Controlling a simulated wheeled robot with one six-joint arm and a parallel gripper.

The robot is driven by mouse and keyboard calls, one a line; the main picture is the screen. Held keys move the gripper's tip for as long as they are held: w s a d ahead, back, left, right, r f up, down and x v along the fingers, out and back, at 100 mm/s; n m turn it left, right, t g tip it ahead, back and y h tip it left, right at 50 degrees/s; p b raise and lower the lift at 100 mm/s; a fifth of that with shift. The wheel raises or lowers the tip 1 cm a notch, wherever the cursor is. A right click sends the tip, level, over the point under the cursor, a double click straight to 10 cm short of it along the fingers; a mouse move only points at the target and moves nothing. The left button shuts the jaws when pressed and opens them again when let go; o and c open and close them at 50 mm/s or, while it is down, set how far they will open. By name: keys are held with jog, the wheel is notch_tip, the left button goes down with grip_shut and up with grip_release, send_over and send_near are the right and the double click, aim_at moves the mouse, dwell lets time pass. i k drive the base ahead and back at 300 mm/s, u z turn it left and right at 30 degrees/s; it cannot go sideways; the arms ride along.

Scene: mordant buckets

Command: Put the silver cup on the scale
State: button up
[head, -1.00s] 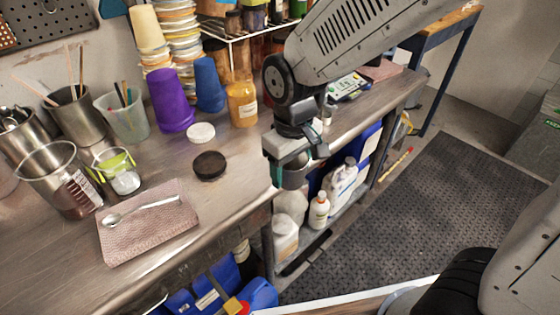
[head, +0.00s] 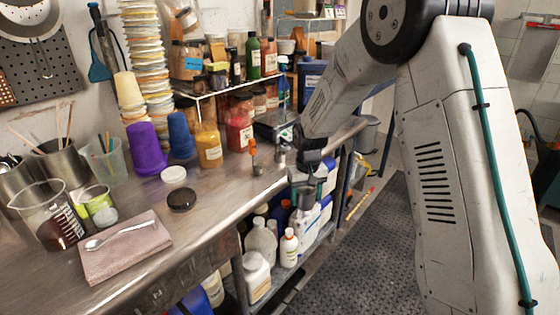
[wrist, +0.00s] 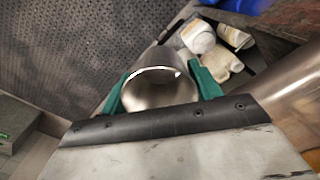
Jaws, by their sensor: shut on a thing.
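The silver cup (wrist: 160,92) is held between the green fingers of my gripper (wrist: 161,86), its round opening facing the wrist camera. In the head view my gripper (head: 316,180) is shut on the cup (head: 306,198), in the air just off the bench's front edge, in front of the shelf of bottles. The scale (head: 274,132) appears to be the low device toward the bench's far right end, beyond the cup and partly hidden by my arm. Its pan cannot be made out clearly.
On the steel bench (head: 215,205), an orange-handled tool (head: 254,157) and a small metal piece (head: 280,160) stand before the scale. A red jar (head: 239,134) and a yellow jar (head: 208,147) are left of it. White bottles (head: 258,240) fill the lower shelf.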

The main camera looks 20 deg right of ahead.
aim_at(275, 116)
jog(key=z, duration=2.25)
jog(key=i, duration=1.8)
jog(key=u, duration=2.8)
